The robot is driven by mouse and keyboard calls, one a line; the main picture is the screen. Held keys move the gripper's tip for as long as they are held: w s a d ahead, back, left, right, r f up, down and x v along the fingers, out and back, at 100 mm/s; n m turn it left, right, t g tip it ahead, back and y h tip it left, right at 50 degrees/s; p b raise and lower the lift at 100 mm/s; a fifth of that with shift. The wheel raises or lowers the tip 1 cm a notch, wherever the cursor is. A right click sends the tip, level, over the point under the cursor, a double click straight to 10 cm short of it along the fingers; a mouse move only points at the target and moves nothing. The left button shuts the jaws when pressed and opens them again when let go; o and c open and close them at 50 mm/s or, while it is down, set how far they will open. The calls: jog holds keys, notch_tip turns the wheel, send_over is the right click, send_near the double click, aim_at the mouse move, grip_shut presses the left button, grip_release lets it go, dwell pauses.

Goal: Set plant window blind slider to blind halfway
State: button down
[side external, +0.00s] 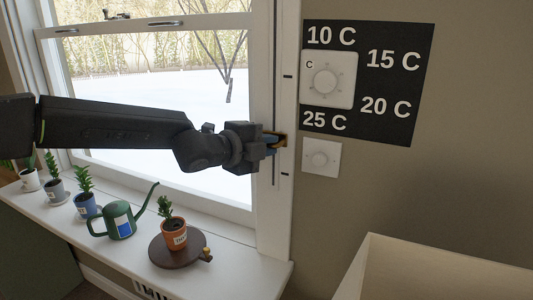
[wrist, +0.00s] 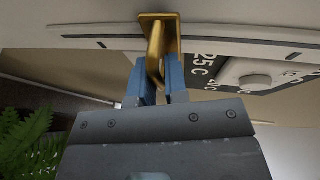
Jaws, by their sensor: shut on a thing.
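The blind slider is a brass handle (side external: 283,140) on a narrow vertical track in the white window frame, right of the glass. Two dark marks flank the track; the handle sits between the upper mark (side external: 288,76) and lower mark (side external: 286,173), nearer the lower. My gripper (side external: 272,143) reaches it from the left, its blue fingers shut on the handle. The wrist view shows the brass handle (wrist: 156,45) between the blue fingertips (wrist: 160,80), its plate against the frame. Fingers partly hide the handle in the side view. No blind covers the visible window glass (side external: 150,90).
A dial (side external: 325,82) on a black temperature panel (side external: 400,110) and a smaller white knob plate (side external: 321,158) are right of the track. The sill below holds potted plants, a green watering can (side external: 120,222) and a terracotta pot (side external: 173,233) on a brown round base (side external: 160,252).

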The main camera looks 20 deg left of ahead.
jog(key=shift+f, duration=0.1)
jog(key=c, duration=1.2)
grip_release()
jog(key=shift+s, duration=0.1)
jog(key=v, duration=1.3)
jog(key=shift+s+a, duration=0.2)
jog(key=shift+s, duration=0.1)
jog(key=shift+c, duration=0.2)
